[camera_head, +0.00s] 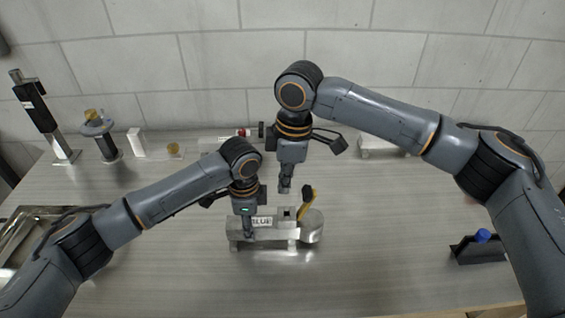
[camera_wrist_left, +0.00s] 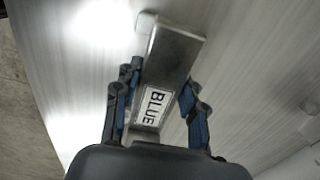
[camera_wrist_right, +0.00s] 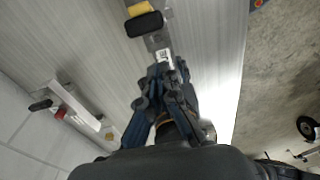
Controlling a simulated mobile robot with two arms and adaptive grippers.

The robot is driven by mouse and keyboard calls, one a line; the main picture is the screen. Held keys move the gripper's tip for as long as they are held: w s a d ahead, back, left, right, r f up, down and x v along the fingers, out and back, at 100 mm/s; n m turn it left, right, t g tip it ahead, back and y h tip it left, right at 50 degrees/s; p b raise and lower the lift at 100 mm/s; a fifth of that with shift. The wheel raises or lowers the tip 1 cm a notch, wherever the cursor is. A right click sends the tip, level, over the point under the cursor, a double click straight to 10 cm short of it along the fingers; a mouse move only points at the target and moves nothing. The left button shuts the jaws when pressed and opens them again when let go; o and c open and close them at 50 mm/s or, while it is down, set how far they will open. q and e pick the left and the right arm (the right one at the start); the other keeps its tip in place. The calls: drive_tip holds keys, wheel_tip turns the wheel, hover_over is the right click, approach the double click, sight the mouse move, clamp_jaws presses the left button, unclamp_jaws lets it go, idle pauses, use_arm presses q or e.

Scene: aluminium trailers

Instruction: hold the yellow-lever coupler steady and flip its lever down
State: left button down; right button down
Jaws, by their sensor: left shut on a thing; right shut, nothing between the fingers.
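The silver coupler (camera_head: 277,236) lies at the middle of the table. It has a label (camera_head: 262,221) reading "BLUE". Its yellow lever (camera_head: 306,209) stands up at the right end, with a black grip on top. My left gripper (camera_head: 248,230) is shut on the coupler's bar; the left wrist view shows its fingers either side of the bar (camera_wrist_left: 172,62). My right gripper (camera_head: 285,188) is shut and empty, above the coupler and just left of the lever. In the right wrist view, the lever (camera_wrist_right: 137,9) and black grip (camera_wrist_right: 145,24) lie beyond the closed fingertips (camera_wrist_right: 162,72).
A black bracket with a blue cap (camera_head: 482,236) stands at the right. A post (camera_head: 42,112), a stand with a brassy top (camera_head: 98,125) and a white block (camera_head: 137,142) stand at the back left. A metal tray (camera_head: 25,235) is at the left edge. Table in front is clear.

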use_arm(q)
drive_tip(key=shift+d, duration=0.1)
use_arm(e)
drive_tip(key=d, duration=0.3)
drive_tip(key=shift+f, duration=0.35)
drive_tip(key=shift+d, duration=0.15)
drive_tip(key=shift+d+y, duration=0.25)
drive_tip(key=shift+y, duration=0.15)
